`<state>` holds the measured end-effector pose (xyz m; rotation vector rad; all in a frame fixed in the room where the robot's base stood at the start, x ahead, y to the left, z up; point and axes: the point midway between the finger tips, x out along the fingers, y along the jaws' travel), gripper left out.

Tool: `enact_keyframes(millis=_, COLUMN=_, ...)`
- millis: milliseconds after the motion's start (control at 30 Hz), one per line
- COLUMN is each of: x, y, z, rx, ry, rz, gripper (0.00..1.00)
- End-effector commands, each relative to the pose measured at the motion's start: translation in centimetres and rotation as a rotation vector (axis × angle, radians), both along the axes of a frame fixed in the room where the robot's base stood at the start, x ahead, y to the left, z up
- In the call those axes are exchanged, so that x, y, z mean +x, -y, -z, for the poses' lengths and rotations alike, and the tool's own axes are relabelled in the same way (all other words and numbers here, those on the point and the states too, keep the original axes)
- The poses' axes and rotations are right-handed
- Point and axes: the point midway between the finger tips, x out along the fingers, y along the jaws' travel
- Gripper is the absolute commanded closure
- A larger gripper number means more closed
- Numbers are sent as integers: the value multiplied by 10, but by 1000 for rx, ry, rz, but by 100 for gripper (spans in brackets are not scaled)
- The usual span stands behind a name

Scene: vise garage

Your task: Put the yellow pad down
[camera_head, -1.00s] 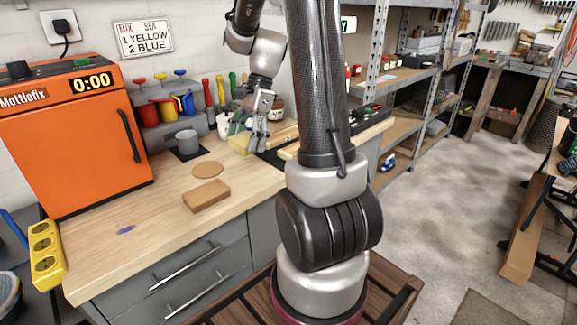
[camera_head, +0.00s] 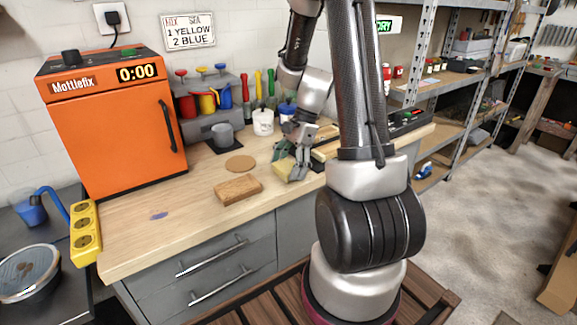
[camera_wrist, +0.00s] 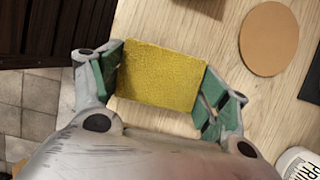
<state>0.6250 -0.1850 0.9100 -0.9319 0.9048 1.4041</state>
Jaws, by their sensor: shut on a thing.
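The yellow pad (camera_wrist: 160,76) is a flat, rough yellow block between the green-padded fingers of my gripper (camera_wrist: 158,85) in the wrist view. The fingers press on its two opposite sides. In the head view the pad (camera_head: 283,171) shows in my gripper (camera_head: 290,163), over the wooden worktop (camera_head: 190,218) near its front edge. I cannot tell whether the pad touches the worktop.
A brown block (camera_head: 239,189) and a round cork disc (camera_head: 240,163) lie left of the gripper. A grey cup (camera_head: 222,135) stands on a dark mat behind. A white pot (camera_head: 263,122) stands at the back. An orange oven (camera_head: 115,130) fills the left end.

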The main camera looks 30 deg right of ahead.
Motion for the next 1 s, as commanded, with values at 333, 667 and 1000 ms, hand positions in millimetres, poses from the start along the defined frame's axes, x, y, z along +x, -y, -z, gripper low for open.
enact_keyframes(millis=333, x=-1, y=0, z=9, rx=1, ry=-2, rz=0, gripper=49)
enact_keyframes(millis=667, x=-1, y=0, z=14, rx=-1, ry=-4, rz=2, gripper=3)
enact_keyframes(millis=1000, x=0, y=0, z=5, rx=-1, ry=0, rz=-1, gripper=3)
